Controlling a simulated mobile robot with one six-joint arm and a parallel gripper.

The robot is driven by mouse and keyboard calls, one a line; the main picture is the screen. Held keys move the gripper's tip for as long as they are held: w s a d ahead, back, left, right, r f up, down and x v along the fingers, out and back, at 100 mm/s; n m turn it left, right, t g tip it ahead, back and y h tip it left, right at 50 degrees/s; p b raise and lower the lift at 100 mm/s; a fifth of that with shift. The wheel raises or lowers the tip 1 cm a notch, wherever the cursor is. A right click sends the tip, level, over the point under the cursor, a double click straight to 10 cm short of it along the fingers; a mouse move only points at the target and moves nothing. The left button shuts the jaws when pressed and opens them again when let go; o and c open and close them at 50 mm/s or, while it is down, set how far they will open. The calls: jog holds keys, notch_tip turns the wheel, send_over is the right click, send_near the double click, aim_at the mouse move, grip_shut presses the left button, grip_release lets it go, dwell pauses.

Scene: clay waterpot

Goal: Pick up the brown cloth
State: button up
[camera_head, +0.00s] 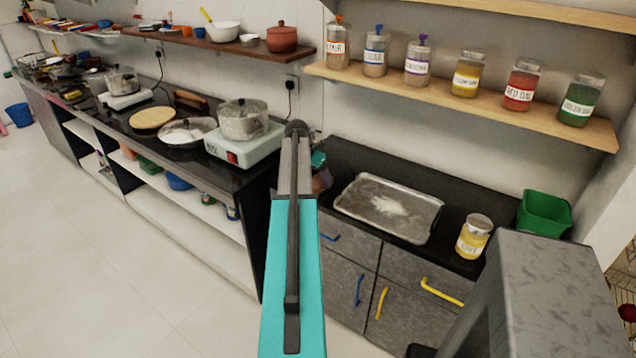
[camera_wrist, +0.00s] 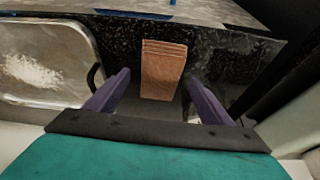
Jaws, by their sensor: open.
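The brown cloth (camera_wrist: 163,68) shows in the wrist view as a folded, upright-looking rectangle with layered folds at its top edge, against a dark speckled surface. My gripper (camera_wrist: 157,78) is open, with its two purple fingers apart on the left and right of the cloth. No contact between fingers and cloth shows. I cannot tell how far the cloth is beyond the fingertips. In the head view my teal arm hides most of the gripper, and I cannot make out the cloth there.
A metal tray (camera_head: 352,205) with white powder lies on the dark counter; it also shows in the wrist view (camera_wrist: 75,90). A yellow-labelled jar (camera_head: 473,237) and green bin (camera_head: 543,213) stand to its right. A stove (camera_head: 240,147) with a pot (camera_head: 243,120) is left. A jar shelf (camera_head: 455,100) hangs above.

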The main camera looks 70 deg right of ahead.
jog(key=shift+x, duration=1)
jog(key=shift+c, duration=0.3)
jog(key=c, duration=1.1)
